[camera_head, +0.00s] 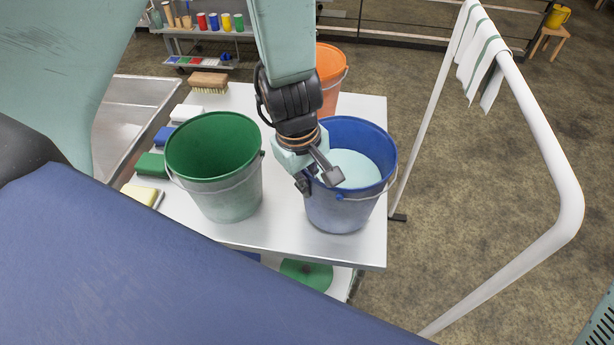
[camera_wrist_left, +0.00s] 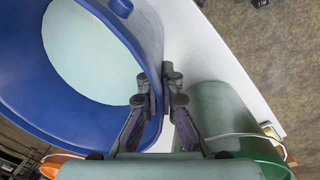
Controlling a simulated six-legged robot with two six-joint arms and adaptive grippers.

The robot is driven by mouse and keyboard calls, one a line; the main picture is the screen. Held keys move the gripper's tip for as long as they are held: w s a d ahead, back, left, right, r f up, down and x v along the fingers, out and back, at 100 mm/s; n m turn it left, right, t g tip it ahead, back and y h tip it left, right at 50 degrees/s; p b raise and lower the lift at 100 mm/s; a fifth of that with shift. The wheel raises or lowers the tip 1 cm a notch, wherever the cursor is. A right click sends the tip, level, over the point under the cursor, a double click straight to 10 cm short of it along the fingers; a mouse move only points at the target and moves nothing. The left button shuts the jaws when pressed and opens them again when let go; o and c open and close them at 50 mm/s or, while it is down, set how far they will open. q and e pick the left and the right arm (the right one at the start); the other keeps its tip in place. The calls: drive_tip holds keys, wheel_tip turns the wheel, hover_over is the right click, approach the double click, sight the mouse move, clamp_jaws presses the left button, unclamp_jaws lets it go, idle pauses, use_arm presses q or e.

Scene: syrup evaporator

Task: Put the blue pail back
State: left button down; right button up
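The blue pail (camera_head: 345,210) stands upright on the metal-topped table (camera_head: 370,245), at its right side. A pale, flat round surface shows inside it; I cannot tell what it is. My left gripper (camera_head: 318,181) is at the pail's left rim. In the left wrist view the blue pail (camera_wrist_left: 85,125) fills the left side, and my left gripper (camera_wrist_left: 160,100) has one finger over the inside of the wall and one outside. The fingers are apart, with the wall between them and a gap showing. My right gripper is in neither view.
A green pail (camera_head: 215,165) stands just left of the gripper, and an orange pail (camera_head: 330,72) behind. A brush (camera_head: 209,82) and several coloured blocks lie along the table's left edge. A white rail (camera_head: 570,190) with a striped towel (camera_head: 480,55) stands to the right.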

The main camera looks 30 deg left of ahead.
use_arm(q)
drive_tip(key=shift+f, duration=0.25)
drive_tip(key=shift+a, duration=0.15)
drive_tip(key=shift+w, duration=0.1)
drive_tip(key=c, duration=2)
unclamp_jaws()
drive_tip(key=shift+f, duration=0.2)
drive_tip(key=o, duration=0.3)
drive_tip(key=shift+s+r, duration=0.1)
drive_tip(key=shift+s, duration=0.15)
drive_tip(key=shift+o, duration=0.9)
drive_tip(key=shift+s, duration=0.1)
drive_tip(key=shift+w, duration=0.2)
